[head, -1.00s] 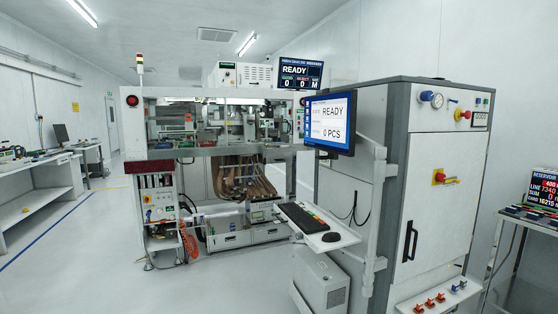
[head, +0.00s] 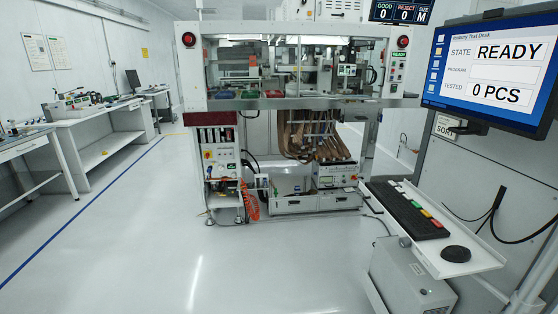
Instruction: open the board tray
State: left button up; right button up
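The test handler (head: 222,104) stands ahead, a white-framed machine with an open upper bay and small parts inside. I cannot make out which part is the board tray at this distance. Two grey drawer-like boxes (head: 294,205) sit low under the machine and look shut. Neither of my grippers is in view.
A monitor (head: 490,68) reading READY and 0 PCS is close at right, above a shelf with a keyboard (head: 408,209) and a mouse (head: 455,254). A grey box (head: 412,272) stands below. Benches (head: 105,129) line the left. The floor (head: 150,250) between is clear.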

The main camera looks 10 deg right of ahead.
aim_at(362, 114)
jog(key=i, duration=0.9)
jog(key=i+z, duration=0.15)
jog(key=i, duration=0.7)
jog(key=i+j, duration=0.15)
jog(key=i, duration=0.75)
jog(key=l+z, duration=0.05)
